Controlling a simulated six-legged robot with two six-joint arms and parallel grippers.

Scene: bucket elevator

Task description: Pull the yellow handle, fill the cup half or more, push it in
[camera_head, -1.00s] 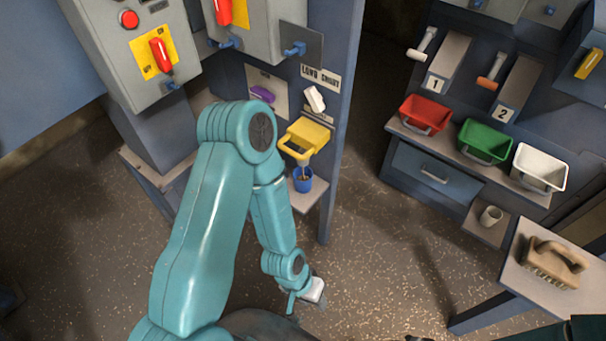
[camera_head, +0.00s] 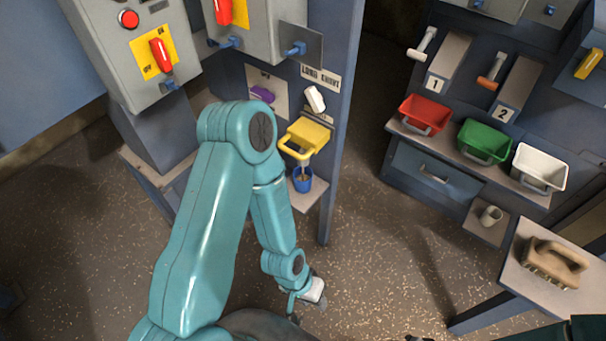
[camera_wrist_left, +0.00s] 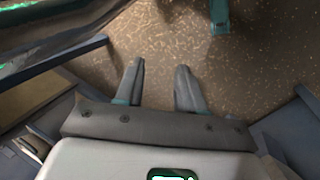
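The yellow handle (camera_head: 290,149) is a loop on the front of a yellow chute (camera_head: 309,136), which sticks out of the blue-grey panel under the "LONG SHORT" label. A blue cup (camera_head: 303,183) stands upright on a small shelf right below it. A thin brown streak shows between chute and cup; how full the cup is, I cannot tell. My left gripper (camera_head: 309,307) is low over the floor, well below the cup and touching nothing. In the left wrist view its two fingers (camera_wrist_left: 160,85) are apart and empty. Only dark tips, perhaps my right gripper (camera_head: 419,338), show at the bottom edge.
A purple handle (camera_head: 262,94) and a white handle (camera_head: 315,98) sit near the chute. Red (camera_head: 425,113), green (camera_head: 485,141) and white bins (camera_head: 540,166) stand on a ledge at right. A brush (camera_head: 553,263) lies on a table. The floor between is clear.

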